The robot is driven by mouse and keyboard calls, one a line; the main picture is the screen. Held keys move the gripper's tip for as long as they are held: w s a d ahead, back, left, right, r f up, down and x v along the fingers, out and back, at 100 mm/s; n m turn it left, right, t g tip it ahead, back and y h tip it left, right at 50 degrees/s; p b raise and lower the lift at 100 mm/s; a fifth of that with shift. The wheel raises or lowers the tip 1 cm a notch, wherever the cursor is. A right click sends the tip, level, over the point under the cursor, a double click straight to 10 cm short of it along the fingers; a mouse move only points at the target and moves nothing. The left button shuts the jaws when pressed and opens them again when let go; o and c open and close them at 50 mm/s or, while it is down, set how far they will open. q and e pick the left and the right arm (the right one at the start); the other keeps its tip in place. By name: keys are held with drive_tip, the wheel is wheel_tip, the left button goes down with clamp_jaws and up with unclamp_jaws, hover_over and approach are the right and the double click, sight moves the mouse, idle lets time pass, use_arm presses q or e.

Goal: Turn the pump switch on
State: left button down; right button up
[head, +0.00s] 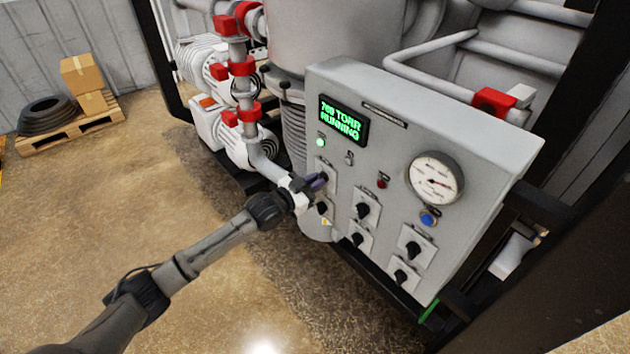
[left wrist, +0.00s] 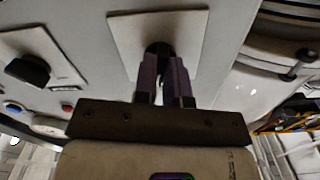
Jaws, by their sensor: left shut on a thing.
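The grey control panel (head: 390,140) carries several black rotary switches on light plates. My left gripper (head: 318,181) is at the upper-left switch (head: 325,177) of the panel. In the left wrist view its two purple fingers (left wrist: 164,75) are shut on that switch's black knob (left wrist: 158,48), in front of its light plate (left wrist: 190,30). The fingers hide most of the knob. The green display (head: 342,120) reads "760 TORR RUNNING", its first figures being hard to read. A green lamp (head: 320,142) is lit below it. My right gripper is not in view.
A round gauge (head: 435,180) and a blue button (head: 428,219) are on the panel's right. Another switch (left wrist: 28,69) is left of my fingers in the wrist view. Pipes with red clamps (head: 242,66) stand behind the panel. A pallet (head: 70,130) with boxes is far left; the floor between is clear.

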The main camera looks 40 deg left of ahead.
use_arm(q)
drive_tip(key=shift+m+p, duration=0.35)
drive_tip(key=shift+m, duration=1.15)
drive_tip(key=c, duration=1.2)
unclamp_jaws()
drive_tip(key=shift+s+a, duration=0.4)
drive_tip(key=shift+s, duration=1.85)
drive_tip(key=shift+s+a, duration=0.4)
drive_tip(key=shift+s, duration=1.85)
drive_tip(key=shift+s+a, duration=0.4)
drive_tip(key=shift+s, duration=1.85)
